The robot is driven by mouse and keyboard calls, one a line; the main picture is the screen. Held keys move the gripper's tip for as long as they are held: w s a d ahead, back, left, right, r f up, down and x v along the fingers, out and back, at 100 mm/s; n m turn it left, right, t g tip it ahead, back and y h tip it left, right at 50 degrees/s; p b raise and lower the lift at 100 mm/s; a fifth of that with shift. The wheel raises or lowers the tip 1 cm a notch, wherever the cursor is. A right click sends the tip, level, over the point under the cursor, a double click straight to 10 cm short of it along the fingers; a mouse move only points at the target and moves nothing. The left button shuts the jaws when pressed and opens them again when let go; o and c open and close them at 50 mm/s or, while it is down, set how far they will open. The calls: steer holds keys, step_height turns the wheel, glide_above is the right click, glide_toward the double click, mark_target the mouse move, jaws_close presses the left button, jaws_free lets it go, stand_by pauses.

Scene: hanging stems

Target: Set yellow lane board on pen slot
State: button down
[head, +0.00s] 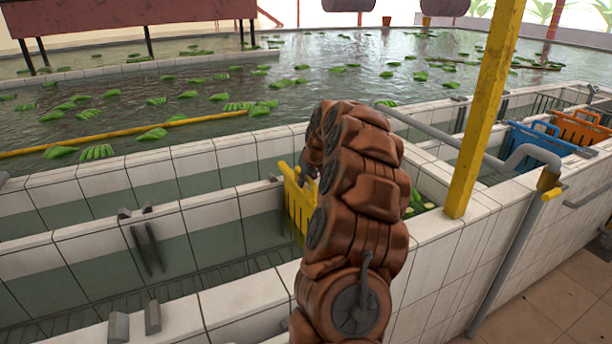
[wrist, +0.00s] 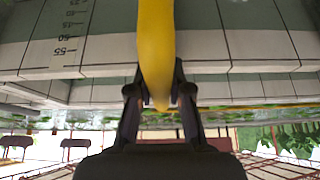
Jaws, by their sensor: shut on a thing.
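The yellow lane board (head: 298,203) is in the head view just left of my brown arm, upright over the tiled pens; the arm hides its right part. In the wrist view the yellow board (wrist: 156,45) runs between the two dark fingers of my gripper (wrist: 158,95), which is shut on it. In the head view the gripper is mostly hidden behind my arm. Paired grey guides (head: 136,211) sit on the middle tiled wall, with dark rails below them. Another grey pair (head: 135,322) is on the near wall. I cannot tell whether the board touches a wall.
A blue board (head: 533,147) and an orange board (head: 580,128) stand in pens at the right. A yellow post (head: 484,110) and grey pipe rail (head: 440,135) rise right of my arm. Green bunches float in the large pool (head: 300,85) behind. The left pens hold open water.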

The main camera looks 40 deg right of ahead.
mark_target(306, 192)
steer(key=shift+f, duration=0.9)
steer(key=shift+f+b, duration=0.7)
steer(key=shift+f, duration=0.3)
steer(key=shift+f+b, duration=0.35)
steer(key=shift+f, duration=0.1)
steer(key=c, duration=1)
jaws_free()
steer(key=shift+o, duration=0.4)
steer(key=o, duration=0.9)
steer(key=shift+b+v, duration=0.95)
steer(key=shift+v, duration=4.1)
